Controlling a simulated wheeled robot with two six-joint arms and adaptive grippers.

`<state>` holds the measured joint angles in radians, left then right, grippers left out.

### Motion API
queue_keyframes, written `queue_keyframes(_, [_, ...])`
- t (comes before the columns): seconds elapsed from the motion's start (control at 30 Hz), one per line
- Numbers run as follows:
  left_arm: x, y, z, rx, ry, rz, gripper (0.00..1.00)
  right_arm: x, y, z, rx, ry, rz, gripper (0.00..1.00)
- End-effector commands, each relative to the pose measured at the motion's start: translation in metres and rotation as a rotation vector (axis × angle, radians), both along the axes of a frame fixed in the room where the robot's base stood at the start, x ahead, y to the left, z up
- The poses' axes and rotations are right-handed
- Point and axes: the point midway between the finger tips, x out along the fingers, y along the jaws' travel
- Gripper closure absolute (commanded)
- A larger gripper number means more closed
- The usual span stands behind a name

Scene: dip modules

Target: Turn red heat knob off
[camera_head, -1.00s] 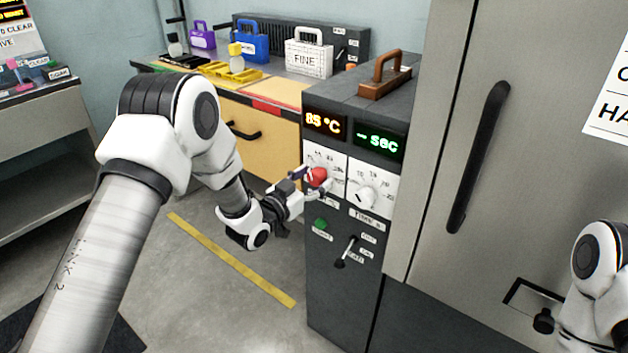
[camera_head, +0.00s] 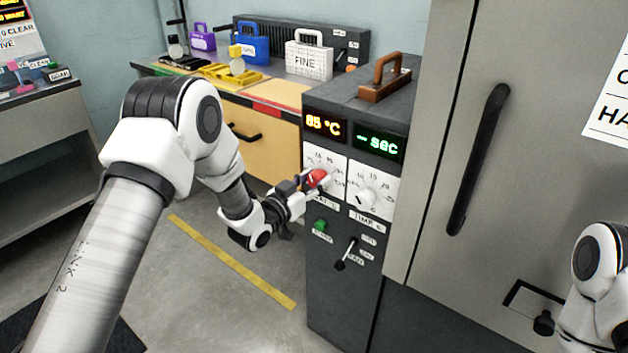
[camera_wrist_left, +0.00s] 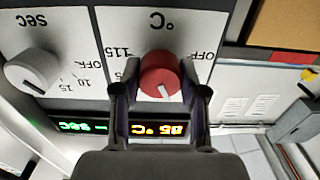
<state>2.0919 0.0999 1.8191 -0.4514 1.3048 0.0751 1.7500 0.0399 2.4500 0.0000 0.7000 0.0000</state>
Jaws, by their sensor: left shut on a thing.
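The red heat knob (camera_head: 317,178) sits on a white dial plate on the front of the dark control cabinet (camera_head: 325,270). The orange display (camera_head: 325,123) above it reads 85 °C. My left gripper (camera_head: 311,180) is at the knob, with its fingers closed around it. In the left wrist view, upside down, the red knob (camera_wrist_left: 160,75) is between the two fingertips (camera_wrist_left: 160,92), and its white pointer mark shows. OFF and 115 are legible on the dial. My right arm shows at the right edge, but its gripper is not visible.
A white time knob (camera_head: 366,197) is just right of the red knob, below a green display (camera_head: 379,143). A large steel door (camera_head: 480,150) stands to the right.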

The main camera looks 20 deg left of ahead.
Motion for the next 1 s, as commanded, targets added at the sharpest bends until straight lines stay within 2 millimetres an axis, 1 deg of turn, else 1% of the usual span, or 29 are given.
queue_keyframes(0.27, [0.0,0.0,0.002,-0.189,0.068,0.0,0.93,0.0,0.0,0.006,0.0,0.0,0.0,1.0])
queue_keyframes(1.0, [0.001,0.001,0.001,-0.848,0.305,0.0,0.93,0.0,0.0,0.021,0.0,0.0,0.0,1.0])
